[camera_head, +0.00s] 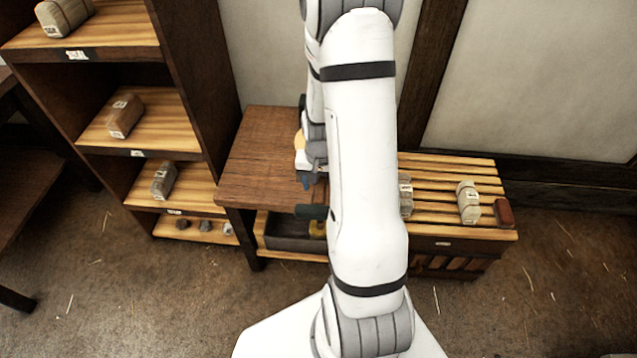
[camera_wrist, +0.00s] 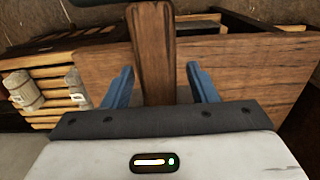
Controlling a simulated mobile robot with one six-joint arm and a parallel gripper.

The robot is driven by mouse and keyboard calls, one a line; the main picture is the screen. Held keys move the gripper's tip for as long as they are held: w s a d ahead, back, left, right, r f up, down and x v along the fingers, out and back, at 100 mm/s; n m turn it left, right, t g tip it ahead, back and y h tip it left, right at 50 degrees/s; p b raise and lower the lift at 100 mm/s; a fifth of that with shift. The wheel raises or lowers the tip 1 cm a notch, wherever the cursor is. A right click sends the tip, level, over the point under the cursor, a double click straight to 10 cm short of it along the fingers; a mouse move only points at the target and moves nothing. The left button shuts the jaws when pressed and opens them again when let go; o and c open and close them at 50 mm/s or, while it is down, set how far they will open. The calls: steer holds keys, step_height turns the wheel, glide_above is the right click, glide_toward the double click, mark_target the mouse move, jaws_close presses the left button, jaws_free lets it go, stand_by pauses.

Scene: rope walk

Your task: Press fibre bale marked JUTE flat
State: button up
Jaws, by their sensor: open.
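Two pale, strapped fibre bales lie on the slatted bench: one (camera_head: 468,202) in the open, the other (camera_head: 405,197) partly hidden behind my arm. Both also show at the left of the wrist view, one grey-beige (camera_wrist: 22,88) and one cut off lower down (camera_wrist: 77,98). More bales sit on the shelves: a pale one (camera_head: 65,16) on top, a brown one (camera_head: 125,116) and a grey one (camera_head: 164,180) below. No label is readable, so I cannot tell which is JUTE. My gripper (camera_wrist: 160,85) is open, its blue fingers either side of a dark wooden bar (camera_wrist: 155,50), apart from it.
A brown wooden table (camera_head: 262,150) stands between the shelf unit (camera_head: 192,80) and the slatted bench (camera_head: 440,217). A dark tray (camera_head: 290,240) lies below the tabletop. A red-brown block (camera_head: 504,212) is at the bench's right end. The floor in front is clear except for straw.

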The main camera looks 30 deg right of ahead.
steer(key=shift+c, duration=0.5)
jaws_close()
step_height(320, 180, down, 2)
steer(key=b, duration=0.2)
steer(key=shift+s+t+b, duration=0.1)
steer(key=shift+t+b, duration=0.2)
steer(key=shift+b, duration=0.1)
steer(key=shift+a, duration=0.1)
steer(key=shift+s, duration=0.1)
steer(key=shift+c, duration=0.5)
jaws_free()
steer(key=shift+f, duration=0.15)
steer(key=shift+o, duration=1)
